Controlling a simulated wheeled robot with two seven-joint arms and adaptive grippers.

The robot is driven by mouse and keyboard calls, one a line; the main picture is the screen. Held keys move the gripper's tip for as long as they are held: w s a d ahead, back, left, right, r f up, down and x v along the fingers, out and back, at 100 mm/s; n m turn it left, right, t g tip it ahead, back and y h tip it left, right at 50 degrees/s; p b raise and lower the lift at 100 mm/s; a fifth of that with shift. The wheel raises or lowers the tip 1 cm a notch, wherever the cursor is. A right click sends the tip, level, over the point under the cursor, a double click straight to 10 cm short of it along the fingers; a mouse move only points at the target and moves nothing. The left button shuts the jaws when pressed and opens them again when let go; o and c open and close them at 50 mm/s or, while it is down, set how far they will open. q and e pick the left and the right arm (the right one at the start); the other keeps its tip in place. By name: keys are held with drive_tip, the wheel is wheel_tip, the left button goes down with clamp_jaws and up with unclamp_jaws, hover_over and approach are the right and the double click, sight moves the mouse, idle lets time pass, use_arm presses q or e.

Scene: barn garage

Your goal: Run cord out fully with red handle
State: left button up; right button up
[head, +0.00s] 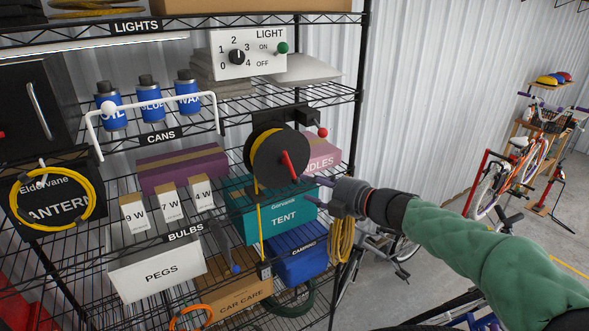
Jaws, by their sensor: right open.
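A black cord reel (268,160) with yellow cord wound on it hangs on the shelf rack. A red handle (289,165) sticks out from the reel's face, tilted. The yellow cord (260,222) hangs from the reel down past the teal tent box, to a dark end piece (264,271). A separate red knob (323,132) is on the mount at the reel's upper right. My right gripper (314,194) is open and empty, just right of and below the red handle, apparently not touching it. My left gripper is not in view.
The teal TENT box (282,222) and pink box (322,155) sit close around the reel. Coiled yellow rope (341,240) hangs below my right gripper. A black shelf post (357,90) stands to the right. Bikes (515,165) stand farther right, with open floor between.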

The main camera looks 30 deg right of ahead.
sight(290, 163)
drive_tip(key=w+m, duration=0.3)
drive_tip(key=w+m+t, duration=0.1)
drive_tip(key=w+m, duration=0.2)
drive_tip(key=w, duration=0.1)
drive_tip(key=w+m+t, duration=0.1)
drive_tip(key=w+m, duration=0.2)
drive_tip(key=shift+w+a+r+m+p, duration=0.2)
drive_tip(key=shift+r+m+p, duration=0.15)
drive_tip(key=shift+r+m, duration=0.05)
clamp_jaws()
